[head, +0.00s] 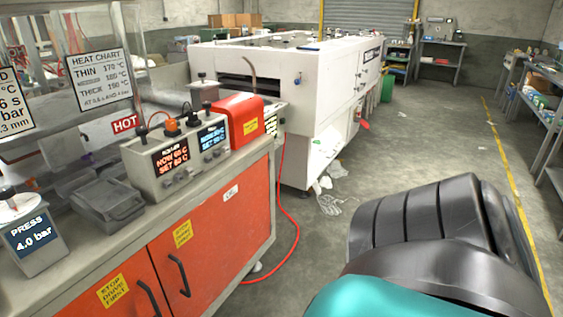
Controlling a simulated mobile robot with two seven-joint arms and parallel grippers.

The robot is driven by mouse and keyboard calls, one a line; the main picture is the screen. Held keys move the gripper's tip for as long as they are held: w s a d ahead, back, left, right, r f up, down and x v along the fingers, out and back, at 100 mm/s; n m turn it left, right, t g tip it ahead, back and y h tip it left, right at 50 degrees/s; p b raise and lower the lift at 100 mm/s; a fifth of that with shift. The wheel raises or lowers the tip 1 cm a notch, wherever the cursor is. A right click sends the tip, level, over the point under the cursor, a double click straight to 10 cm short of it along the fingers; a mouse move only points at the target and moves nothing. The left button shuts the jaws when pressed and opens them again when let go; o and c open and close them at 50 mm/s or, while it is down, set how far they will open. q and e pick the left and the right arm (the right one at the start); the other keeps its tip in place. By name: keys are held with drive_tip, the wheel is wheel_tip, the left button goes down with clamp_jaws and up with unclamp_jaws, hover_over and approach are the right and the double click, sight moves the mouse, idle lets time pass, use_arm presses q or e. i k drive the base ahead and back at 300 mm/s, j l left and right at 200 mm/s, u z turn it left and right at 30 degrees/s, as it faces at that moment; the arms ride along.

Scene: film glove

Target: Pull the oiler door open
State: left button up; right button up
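An orange cabinet under the grey bench has two orange door panels, a nearer one (128,308) and a farther one (215,240). Both look shut and flush with the cabinet front. The farther panel carries a black bar handle (179,275), a yellow warning label (182,233) and a small white label too small to read. The nearer panel has its own black handle (149,299), partly cut by the bottom edge. I cannot tell which panel is the oiler door. Neither of my grippers is in view. A black and teal part of my arm fills the lower right.
Control boxes (178,158), a red box (238,120) and a press unit (33,238) stand on the bench. A red hose (283,200) runs down to the floor. A large white machine (290,85) stands behind. Floor right of the cabinet is mostly clear.

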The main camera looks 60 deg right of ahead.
sight(192, 260)
drive_tip(key=z, duration=1.45)
drive_tip(key=i+j+u, duration=0.1)
drive_tip(key=u, duration=0.3)
drive_tip(key=i+u, duration=0.4)
drive_tip(key=i+l+u, duration=0.1)
drive_tip(key=u, duration=0.35)
